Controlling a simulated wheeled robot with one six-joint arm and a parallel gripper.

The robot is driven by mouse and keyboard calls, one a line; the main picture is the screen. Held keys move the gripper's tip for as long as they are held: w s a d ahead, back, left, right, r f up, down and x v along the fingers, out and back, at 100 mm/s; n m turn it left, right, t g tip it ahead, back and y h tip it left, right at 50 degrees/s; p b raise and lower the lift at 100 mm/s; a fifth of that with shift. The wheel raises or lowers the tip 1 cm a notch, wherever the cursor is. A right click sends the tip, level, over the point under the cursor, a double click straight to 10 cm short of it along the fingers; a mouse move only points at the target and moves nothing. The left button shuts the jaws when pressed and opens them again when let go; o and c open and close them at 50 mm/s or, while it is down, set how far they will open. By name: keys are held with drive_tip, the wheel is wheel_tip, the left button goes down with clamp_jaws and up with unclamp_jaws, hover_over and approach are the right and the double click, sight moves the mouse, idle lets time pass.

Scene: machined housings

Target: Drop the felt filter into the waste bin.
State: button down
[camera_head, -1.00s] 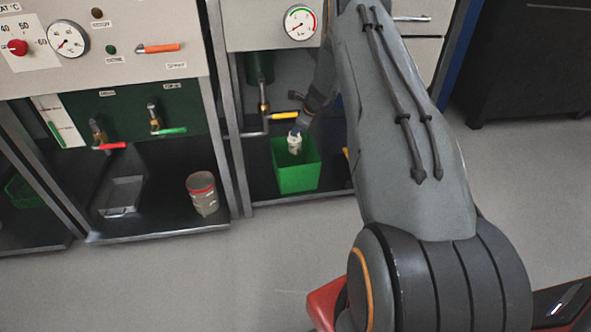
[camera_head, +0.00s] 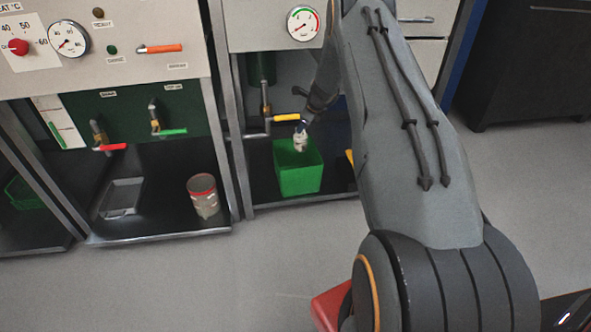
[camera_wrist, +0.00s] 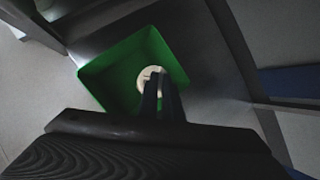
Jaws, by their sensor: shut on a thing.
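The green waste bin (camera_head: 298,179) stands on the dark floor of the right-hand bay, open at the top. The pale felt filter (camera_head: 300,143) is held over the bin's opening, towards its back edge. My gripper (camera_head: 302,128) is shut on it from above; the fingers are small and partly dark in the head view. In the wrist view the two dark fingers (camera_wrist: 162,92) close on the round, pale filter (camera_wrist: 149,76), with the green bin (camera_wrist: 112,68) around and below it.
A lever valve with an orange-yellow handle (camera_head: 286,118) is just left of my gripper. A metal frame post (camera_head: 232,130) borders the bay. The floor in front is clear.

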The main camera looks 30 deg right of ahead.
sight(301, 136)
drive_tip(key=shift+f+b, duration=0.9)
drive_tip(key=shift+f, duration=1)
drive_tip(key=c, duration=1.8)
unclamp_jaws()
drive_tip(key=shift+c, duration=0.2)
drive_tip(key=shift+r, duration=0.1)
drive_tip(key=p+v, duration=0.3)
drive_tip(key=v, duration=0.4)
drive_tip(key=shift+s+r, duration=0.25)
drive_tip(key=shift+d, duration=0.1)
